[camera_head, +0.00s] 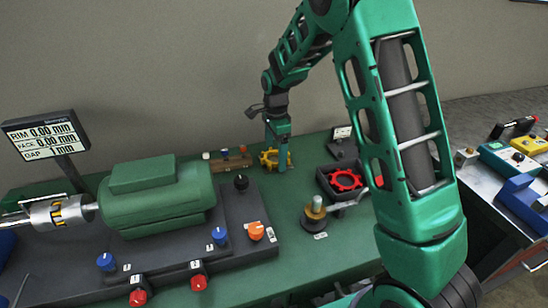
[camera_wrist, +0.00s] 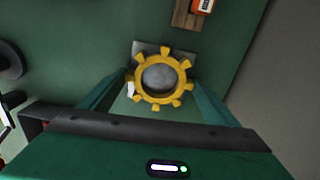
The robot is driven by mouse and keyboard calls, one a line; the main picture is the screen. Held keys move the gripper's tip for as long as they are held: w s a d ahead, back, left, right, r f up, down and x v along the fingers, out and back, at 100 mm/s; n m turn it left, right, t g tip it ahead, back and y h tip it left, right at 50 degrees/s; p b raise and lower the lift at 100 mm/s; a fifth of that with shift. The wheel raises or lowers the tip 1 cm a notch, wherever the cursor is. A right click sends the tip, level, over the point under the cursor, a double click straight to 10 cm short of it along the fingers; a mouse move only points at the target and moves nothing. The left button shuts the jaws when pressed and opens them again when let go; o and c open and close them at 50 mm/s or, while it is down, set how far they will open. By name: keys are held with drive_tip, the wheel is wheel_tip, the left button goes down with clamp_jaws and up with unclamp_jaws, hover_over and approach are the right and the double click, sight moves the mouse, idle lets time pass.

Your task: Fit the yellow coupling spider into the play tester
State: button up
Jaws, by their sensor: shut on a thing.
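The yellow coupling spider (camera_head: 267,158) is a toothed ring at the back of the green bench. In the wrist view the spider (camera_wrist: 160,98) lies between my two fingers, with a grey round surface (camera_wrist: 159,78) showing through its hole and a grey plate edge (camera_wrist: 150,46) behind it. My gripper (camera_head: 282,166) points down at the bench and is shut on the spider. I cannot tell whether the spider touches the grey part. I cannot say for sure which fixture is the play tester; a post fixture with a lever (camera_head: 316,210) stands nearer the front.
A dark tray (camera_head: 329,187) holds a red spider (camera_head: 345,180). A small sign stand (camera_head: 342,132) is behind it. A wooden block (camera_head: 230,164) with small items is left of my gripper. The green motor (camera_head: 155,198) and display (camera_head: 45,135) fill the left side.

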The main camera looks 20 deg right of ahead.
drive_tip(key=shift+r, duration=0.15)
wheel_tip(320, 180, up, 4)
drive_tip(key=shift+a+r, duration=0.15)
drive_tip(key=s+a+r, duration=0.6)
drive_tip(key=s+a, duration=0.1)
drive_tip(key=a, duration=0.1)
drive_tip(key=w+d+f+m, duration=0.1)
drive_tip(key=d+m, duration=0.3)
drive_tip(key=d, duration=1.3)
drive_tip(key=w+d+f+m, duration=0.1)
drive_tip(key=d+m, duration=0.4)
drive_tip(key=d, duration=1.3)
drive_tip(key=shift+w+d+f+m, duration=0.2)
drive_tip(key=shift+w+f+m, duration=0.15)
drive_tip(key=shift+w, duration=0.4)
drive_tip(key=shift+f, duration=0.15)
drive_tip(key=shift+f, duration=1.8)
drive_tip(key=shift+f, duration=1)
